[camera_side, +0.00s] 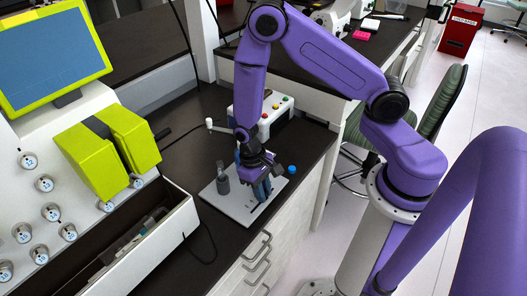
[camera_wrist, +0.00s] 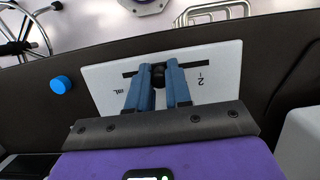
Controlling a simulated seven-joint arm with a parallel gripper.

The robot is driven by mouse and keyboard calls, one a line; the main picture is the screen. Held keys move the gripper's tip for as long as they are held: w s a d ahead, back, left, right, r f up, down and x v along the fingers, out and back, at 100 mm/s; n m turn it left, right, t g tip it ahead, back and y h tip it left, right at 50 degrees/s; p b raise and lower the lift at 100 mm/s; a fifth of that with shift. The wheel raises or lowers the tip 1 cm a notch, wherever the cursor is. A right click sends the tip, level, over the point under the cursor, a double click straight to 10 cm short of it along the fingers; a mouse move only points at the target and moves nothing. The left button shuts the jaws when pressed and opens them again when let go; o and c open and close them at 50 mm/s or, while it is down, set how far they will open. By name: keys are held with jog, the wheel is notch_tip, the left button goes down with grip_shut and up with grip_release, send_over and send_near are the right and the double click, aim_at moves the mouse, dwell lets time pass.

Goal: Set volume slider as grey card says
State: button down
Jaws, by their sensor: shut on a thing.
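The volume slider is a dark knob (camera_wrist: 158,70) on a black slot in a pale plate (camera_wrist: 222,62). The plate carries upside-down marks, "mL" at left and "2" with a tick at right in the wrist view. My gripper (camera_wrist: 158,84) has its blue fingers closed around the knob, near the slot's middle. In the side view my gripper (camera_side: 262,190) points down over the right part of the plate (camera_side: 235,208) and hides the knob. I cannot pick out a separate grey card with readable writing.
A dark grey cylinder (camera_side: 222,181) stands on the plate's left part. A blue cap (camera_side: 292,169) sits on the dark bench just beyond the plate. A box with coloured buttons (camera_side: 276,116) is behind. A white machine with a lime-framed screen (camera_side: 55,55) and open drawer is at left.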

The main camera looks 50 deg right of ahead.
jog(key=c, duration=1)
grip_release()
jog(key=shift+a, duration=0.1)
jog(key=shift+c, duration=0.2)
jog(key=shift+s+v, duration=0.25)
jog(key=shift+v, duration=0.7)
jog(key=shift+s+v, duration=0.2)
jog(key=shift+v, duration=0.8)
jog(key=shift+s+v, duration=0.25)
jog(key=shift+v, duration=0.7)
jog(key=shift+r, duration=0.2)
jog(key=shift+c, duration=0.2)
